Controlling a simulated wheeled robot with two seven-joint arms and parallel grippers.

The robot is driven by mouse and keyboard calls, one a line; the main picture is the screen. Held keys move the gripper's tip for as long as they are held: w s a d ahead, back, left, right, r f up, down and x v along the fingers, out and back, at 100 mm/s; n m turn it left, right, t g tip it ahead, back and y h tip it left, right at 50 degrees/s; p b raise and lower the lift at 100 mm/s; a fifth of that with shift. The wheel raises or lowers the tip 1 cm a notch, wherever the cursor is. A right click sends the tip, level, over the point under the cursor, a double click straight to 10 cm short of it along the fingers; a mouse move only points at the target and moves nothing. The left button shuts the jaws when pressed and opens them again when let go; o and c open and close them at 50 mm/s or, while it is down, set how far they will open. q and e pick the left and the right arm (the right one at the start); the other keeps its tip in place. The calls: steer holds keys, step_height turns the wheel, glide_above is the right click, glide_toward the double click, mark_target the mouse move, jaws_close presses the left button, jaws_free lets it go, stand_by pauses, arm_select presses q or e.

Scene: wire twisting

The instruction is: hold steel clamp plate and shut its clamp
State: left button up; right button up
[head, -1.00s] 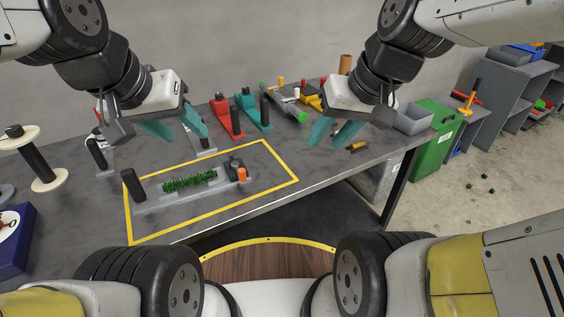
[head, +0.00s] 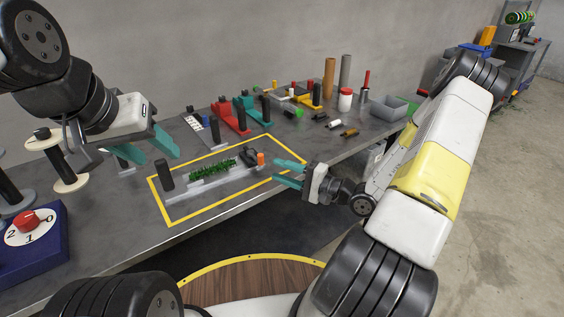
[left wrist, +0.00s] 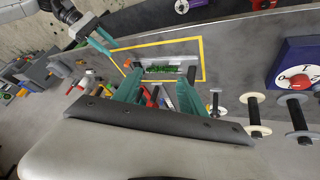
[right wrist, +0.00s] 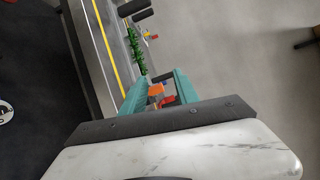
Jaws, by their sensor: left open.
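A light grey steel plate (head: 190,199) lies inside the yellow outline on the bench. It carries a black post (head: 167,177) at its left, green strands (head: 213,170) in the middle, and a black clamp block (head: 248,155) with an orange part (head: 261,158) at its right end. My right gripper (head: 289,173) is open and empty, just right of that end. In the right wrist view the orange part (right wrist: 156,89) shows between its fingers; I cannot tell the depth. My left gripper (head: 164,160) is open and empty, above the bench near the black post. I cannot tell the clamp's state.
Red (head: 230,119) and teal (head: 251,110) fixtures stand behind the yellow outline (head: 176,224). A spool (head: 64,165) and a blue dial box (head: 32,243) are at the left. A grey bin (head: 388,108) stands at the far right of the bench.

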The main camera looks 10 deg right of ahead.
arm_select(q)
steer(key=shift+o, duration=1)
steer(key=n+g+y, duration=0.2)
steer(key=n+g, duration=0.2)
steer(key=g, duration=0.1)
glide_toward(160, 162)
steer(key=s+d+f, duration=0.1)
steer(key=s+d, duration=0.1)
steer(key=s, duration=0.1)
steer(key=shift+n+g, duration=0.5)
steer(key=shift+g, duration=0.1)
steer(key=w+f, duration=0.1)
steer(key=f, duration=0.1)
steer(key=w+a+f, duration=0.1)
steer(key=f, duration=0.2)
steer(key=w+f, duration=0.2)
steer(key=f, duration=0.1)
steer(key=shift+a+f, duration=0.15)
steer(key=shift+a, duration=0.25)
step_height(160, 162, down, 8)
steer(key=shift+w+f, duration=0.1)
steer(key=shift+w, duration=0.05)
arm_select(e)
steer(key=d+f+m+t, duration=0.1)
steer(key=w+d+f+m+t+h, duration=0.1)
steer(key=f+t+h, duration=0.1)
steer(key=shift+w+d+f+m, duration=0.2)
steer(key=shift+w+d+m, duration=0.1)
steer(key=shift+d+m, duration=0.1)
